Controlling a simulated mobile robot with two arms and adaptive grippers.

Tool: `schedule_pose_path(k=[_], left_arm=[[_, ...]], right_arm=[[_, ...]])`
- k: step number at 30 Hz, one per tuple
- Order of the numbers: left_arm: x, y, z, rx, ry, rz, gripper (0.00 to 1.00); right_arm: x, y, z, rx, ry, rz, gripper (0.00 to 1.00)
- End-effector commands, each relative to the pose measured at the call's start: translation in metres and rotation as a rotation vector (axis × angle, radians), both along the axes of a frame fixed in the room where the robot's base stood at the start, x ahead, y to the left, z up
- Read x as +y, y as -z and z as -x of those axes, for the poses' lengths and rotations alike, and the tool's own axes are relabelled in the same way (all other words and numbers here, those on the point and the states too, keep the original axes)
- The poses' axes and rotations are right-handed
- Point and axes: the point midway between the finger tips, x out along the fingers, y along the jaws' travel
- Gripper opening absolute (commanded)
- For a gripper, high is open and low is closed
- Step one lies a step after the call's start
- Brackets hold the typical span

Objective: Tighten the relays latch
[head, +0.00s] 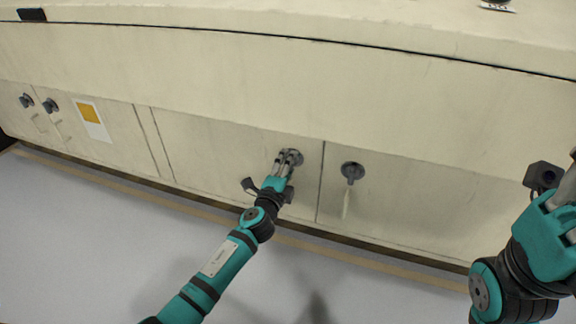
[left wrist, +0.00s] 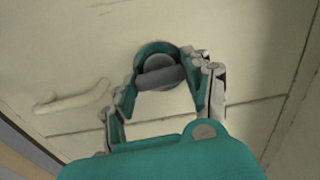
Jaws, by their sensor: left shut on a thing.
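A round dark grey latch (head: 297,154) sits on a cream cabinet panel (head: 220,145) near the middle of the head view. My left gripper (head: 289,161) is at this latch, its fingers closed around it and hiding much of it. In the left wrist view the latch (left wrist: 158,74) shows a round body with a grey bar across it, between the fingers of my left gripper (left wrist: 165,85). No readable label shows which latch is the relays one. My right gripper (head: 571,180) is partly cut off at the right edge, away from the panels; its fingers are not clear.
Two more latches (head: 26,101) (head: 50,105) and a yellow-and-white label (head: 92,117) are at the left. The grey floor (head: 120,240) is clear.

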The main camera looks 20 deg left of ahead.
Motion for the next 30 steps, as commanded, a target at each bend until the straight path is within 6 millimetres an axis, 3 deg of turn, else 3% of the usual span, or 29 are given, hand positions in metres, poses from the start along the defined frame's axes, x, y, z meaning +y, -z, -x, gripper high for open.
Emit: schedule_pose_path(k=[5, 6, 11, 22, 30], left_arm=[[-0.001, 0.001, 0.000, 0.001, 0.002, 0.001, 0.18], [-0.001, 0.001, 0.000, 0.001, 0.002, 0.001, 0.56], [-0.001, 0.001, 0.000, 0.001, 0.002, 0.002, 0.75], [0.000, 0.002, 0.008, 0.002, 0.000, 0.002, 0.75], [0.001, 0.002, 0.059, 0.003, 0.003, 0.003, 0.75]], right_arm=[[0.000, 0.000, 0.000, 0.001, 0.000, 0.001, 0.00], [0.000, 0.000, 0.000, 0.001, 0.000, 0.001, 0.00], [0.000, 0.000, 0.000, 0.002, 0.001, 0.002, 0.00], [0.000, -0.001, 0.001, -0.003, 0.002, 0.003, 0.00], [0.000, -0.001, 0.001, -0.002, 0.001, 0.002, 0.00]])
